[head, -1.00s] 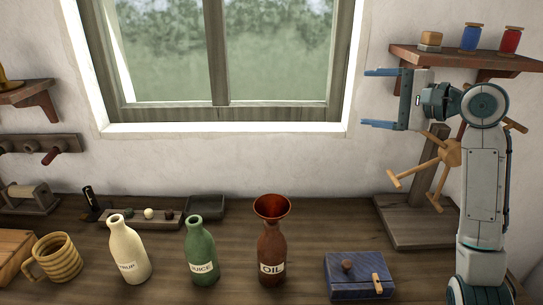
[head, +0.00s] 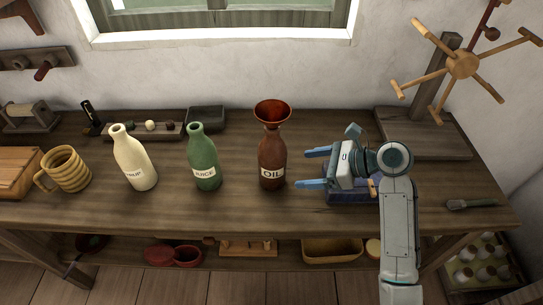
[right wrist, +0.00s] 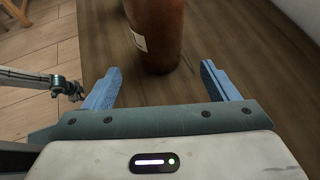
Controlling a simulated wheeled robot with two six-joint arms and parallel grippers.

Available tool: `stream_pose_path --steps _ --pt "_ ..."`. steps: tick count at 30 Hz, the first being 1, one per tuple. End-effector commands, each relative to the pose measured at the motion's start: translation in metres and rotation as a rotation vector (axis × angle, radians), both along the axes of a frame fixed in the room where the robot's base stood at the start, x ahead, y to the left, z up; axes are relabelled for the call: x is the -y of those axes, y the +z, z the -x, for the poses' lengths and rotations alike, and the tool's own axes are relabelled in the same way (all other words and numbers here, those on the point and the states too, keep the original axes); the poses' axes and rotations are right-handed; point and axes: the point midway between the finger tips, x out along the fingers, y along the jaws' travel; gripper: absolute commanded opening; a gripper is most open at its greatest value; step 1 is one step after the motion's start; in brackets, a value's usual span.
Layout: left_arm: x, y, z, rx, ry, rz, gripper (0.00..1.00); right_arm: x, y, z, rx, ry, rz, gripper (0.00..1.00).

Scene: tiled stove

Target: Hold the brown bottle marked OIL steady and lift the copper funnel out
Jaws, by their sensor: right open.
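The brown bottle marked OIL (head: 271,165) stands upright on the wooden bench. The copper funnel (head: 272,113) sits in its neck, its wide mouth up. My right gripper (head: 303,168) is open just right of the bottle, fingers pointing at it. In the right wrist view the bottle's lower part (right wrist: 155,35) is ahead of the open fingers (right wrist: 168,86), apart from them, its label edge at left; the funnel is out of that view. An arm end, apparently my left gripper (right wrist: 75,88), shows small at the left of that view; its jaws are unclear.
A green JUICE bottle (head: 204,160) and a cream bottle (head: 134,160) stand to the left, with a ribbed mug (head: 66,170) beyond. A blue box (head: 345,197) lies partly under my right gripper. A wooden spoked stand (head: 463,66) is at the back right.

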Motion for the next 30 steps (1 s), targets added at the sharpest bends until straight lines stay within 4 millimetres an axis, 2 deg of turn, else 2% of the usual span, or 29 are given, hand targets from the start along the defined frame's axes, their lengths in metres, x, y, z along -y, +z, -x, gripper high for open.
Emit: stream_pose_path --steps 5,21,30 --pt "0.000 0.000 0.000 0.000 0.000 0.000 0.36 -0.011 -0.007 -0.001 -0.011 0.000 -0.006 0.80" --pt "0.000 0.000 0.000 0.000 0.000 0.000 0.36 -0.072 -0.042 -0.020 -0.011 0.000 -0.005 0.80" --pt "0.000 0.000 0.000 0.000 0.000 0.000 0.36 -0.084 -0.049 -0.024 -0.007 -0.001 -0.002 0.80"
